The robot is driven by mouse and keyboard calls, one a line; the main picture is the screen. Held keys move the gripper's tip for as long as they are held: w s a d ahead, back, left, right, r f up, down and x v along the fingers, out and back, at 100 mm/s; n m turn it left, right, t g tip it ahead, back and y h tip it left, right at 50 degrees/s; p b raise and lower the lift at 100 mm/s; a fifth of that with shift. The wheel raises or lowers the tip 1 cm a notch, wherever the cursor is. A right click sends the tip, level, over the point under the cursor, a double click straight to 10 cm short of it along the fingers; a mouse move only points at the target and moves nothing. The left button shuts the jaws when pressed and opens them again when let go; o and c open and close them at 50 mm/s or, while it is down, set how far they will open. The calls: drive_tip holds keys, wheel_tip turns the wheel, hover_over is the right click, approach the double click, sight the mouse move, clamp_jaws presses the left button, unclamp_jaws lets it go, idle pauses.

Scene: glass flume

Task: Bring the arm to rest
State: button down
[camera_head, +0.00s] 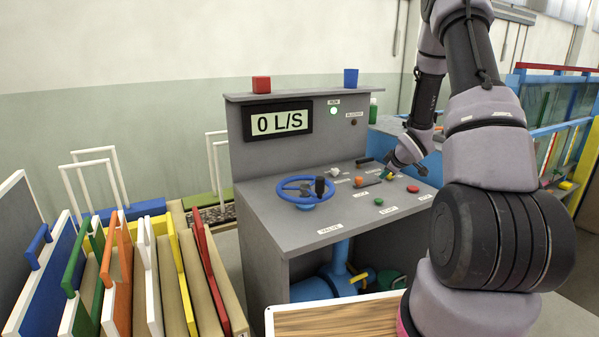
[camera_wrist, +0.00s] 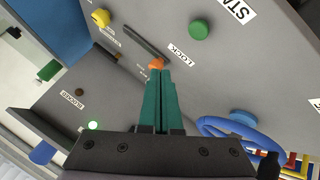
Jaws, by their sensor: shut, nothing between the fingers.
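My gripper (camera_head: 387,175) is over the right part of the grey console's sloping top (camera_head: 300,240) in the head view. My arm reaches down to it from the upper right. In the wrist view my gripper (camera_wrist: 158,75) shows two teal fingers pressed together, with nothing between them. Their tips are close to an orange knob (camera_wrist: 157,63) beside the label LOCK (camera_wrist: 181,54). I cannot tell whether they touch it. A round green button (camera_wrist: 198,29) is near the label START. A blue handwheel (camera_head: 305,191) sits on the console's left part.
The console's display (camera_head: 278,121) reads 0 L/S, and a green lamp (camera_head: 334,111) is lit. Coloured panels (camera_head: 150,275) stand in a rack at left. A wooden-topped tray (camera_head: 335,318) is in front.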

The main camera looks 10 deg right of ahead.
drive_tip(key=s+a+r+m+h, duration=0.1)
drive_tip(key=s+a+r+m, duration=0.2)
drive_tip(key=r, duration=0.5)
drive_tip(key=s+a+r+m+g, duration=0.1)
drive_tip(key=s+r+m, duration=0.1)
drive_tip(key=s+r, duration=0.45)
drive_tip(key=s+a+r+m+h, duration=0.1)
drive_tip(key=s+a+r+m, duration=0.15)
drive_tip(key=r, duration=0.65)
drive_tip(key=s+a+r+m+y, duration=0.2)
drive_tip(key=s+a, duration=0.4)
drive_tip(key=s, duration=0.6)
drive_tip(key=s+a+r+m+g+y, duration=0.1)
drive_tip(key=s+a+r+m, duration=0.3)
drive_tip(key=s, duration=0.7)
wheel_tip(320, 180, up, 2)
drive_tip(key=shift+s+a+r+y, duration=0.15)
drive_tip(key=shift+s+a+y, duration=0.3)
drive_tip(key=shift+a, duration=0.65)
